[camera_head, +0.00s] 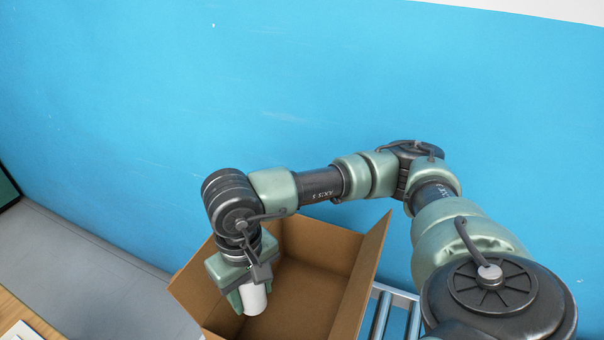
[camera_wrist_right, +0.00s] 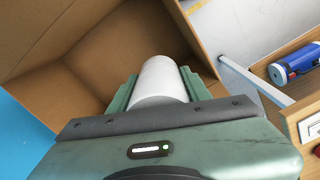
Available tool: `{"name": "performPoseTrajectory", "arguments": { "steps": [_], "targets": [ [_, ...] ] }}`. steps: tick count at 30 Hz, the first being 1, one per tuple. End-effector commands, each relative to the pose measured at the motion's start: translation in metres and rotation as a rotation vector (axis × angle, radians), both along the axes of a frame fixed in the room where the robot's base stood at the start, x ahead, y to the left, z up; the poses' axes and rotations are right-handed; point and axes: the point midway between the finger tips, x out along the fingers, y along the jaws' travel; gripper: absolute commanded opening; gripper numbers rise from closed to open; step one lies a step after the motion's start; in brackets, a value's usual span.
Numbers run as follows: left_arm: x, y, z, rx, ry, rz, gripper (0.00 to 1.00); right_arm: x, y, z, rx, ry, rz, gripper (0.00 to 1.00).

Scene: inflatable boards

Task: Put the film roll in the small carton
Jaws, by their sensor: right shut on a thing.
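The film roll (camera_head: 254,299) is a white cylinder held by my right gripper (camera_head: 243,296). In the right wrist view the film roll (camera_wrist_right: 160,80) sits between the two green fingers, which are shut on it. The small carton (camera_head: 350,305) is an open brown cardboard box with its flaps up. The gripper and roll are over the carton's opening, toward its left side in the head view. The carton's inside walls (camera_wrist_right: 95,60) show beyond the roll in the right wrist view. I cannot tell how far the roll is above the carton floor. My left gripper is not in view.
A roller conveyor (camera_head: 382,315) shows right of the carton. A wooden surface (camera_head: 15,315) is at the lower left. In the right wrist view a blue cylindrical object (camera_wrist_right: 295,64) lies on a wooden surface at right. A blue wall (camera_head: 300,80) stands behind.

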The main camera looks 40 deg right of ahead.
Motion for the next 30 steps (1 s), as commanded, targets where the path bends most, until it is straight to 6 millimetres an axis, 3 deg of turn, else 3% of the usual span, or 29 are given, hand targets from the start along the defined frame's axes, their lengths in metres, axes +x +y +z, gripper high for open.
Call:
{"name": "performPoseTrajectory", "arguments": {
  "steps": [6, 14, 24, 30],
  "targets": [
    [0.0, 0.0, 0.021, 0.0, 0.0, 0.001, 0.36, -0.014, -0.013, -0.032, -0.003, 0.002, -0.088, 0.0],
    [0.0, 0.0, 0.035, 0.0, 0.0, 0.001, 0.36, -0.022, -0.018, -0.062, -0.001, 0.006, -0.121, 0.0],
    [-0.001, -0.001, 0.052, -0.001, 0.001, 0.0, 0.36, -0.023, -0.018, -0.153, -0.001, 0.006, -0.118, 0.0],
    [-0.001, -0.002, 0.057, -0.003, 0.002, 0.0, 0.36, -0.022, -0.018, -0.195, -0.001, 0.004, -0.118, 0.0]
  ]
}}
